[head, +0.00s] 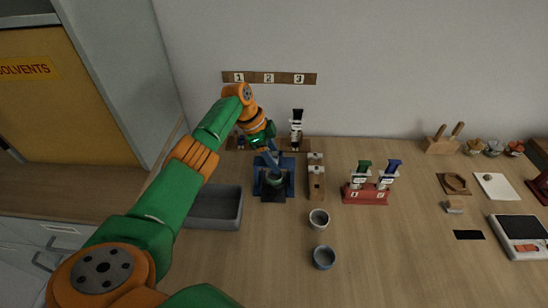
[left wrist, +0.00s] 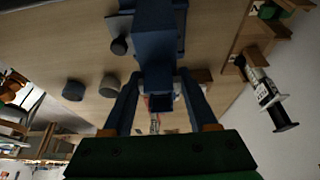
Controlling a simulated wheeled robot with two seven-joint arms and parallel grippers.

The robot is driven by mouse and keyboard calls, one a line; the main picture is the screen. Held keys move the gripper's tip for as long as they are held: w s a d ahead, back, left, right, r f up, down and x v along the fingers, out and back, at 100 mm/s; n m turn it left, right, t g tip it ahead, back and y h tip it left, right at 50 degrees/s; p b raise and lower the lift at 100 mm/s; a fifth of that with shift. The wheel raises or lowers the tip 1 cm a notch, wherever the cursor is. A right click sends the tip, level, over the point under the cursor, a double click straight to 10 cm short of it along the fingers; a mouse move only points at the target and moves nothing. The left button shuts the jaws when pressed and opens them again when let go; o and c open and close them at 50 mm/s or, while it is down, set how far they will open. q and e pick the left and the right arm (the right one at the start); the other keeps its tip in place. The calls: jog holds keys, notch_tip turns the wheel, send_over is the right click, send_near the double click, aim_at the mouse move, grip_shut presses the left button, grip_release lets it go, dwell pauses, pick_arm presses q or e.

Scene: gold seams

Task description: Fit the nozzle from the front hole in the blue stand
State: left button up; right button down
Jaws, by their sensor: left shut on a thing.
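The blue stand (head: 289,184) stands on the table in the head view, with a dark rounded piece (head: 276,178) at its front. In the left wrist view the blue stand (left wrist: 156,38) fills the top middle. My left gripper (head: 271,154) is at the stand's upper back, and its two blue fingers (left wrist: 158,78) close from both sides on a blue block-like part (left wrist: 161,102). I cannot tell whether this part is joined to the stand. I cannot make out the nozzle or the front hole. My right gripper is not in view.
A grey tray (head: 228,208) lies left of the stand. A wooden block (head: 317,184) and a red rack (head: 366,195) with two syringe-like tools stand to the right. A black-and-white tool (head: 297,124) stands behind.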

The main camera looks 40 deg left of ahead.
pick_arm(q)
jog(key=o, duration=1.4)
jog(key=shift+c, duration=0.2)
jog(key=p+v, duration=0.4)
jog(key=v, duration=0.1)
jog(key=shift+d+p, duration=0.1)
jog(key=shift+p, duration=0.25)
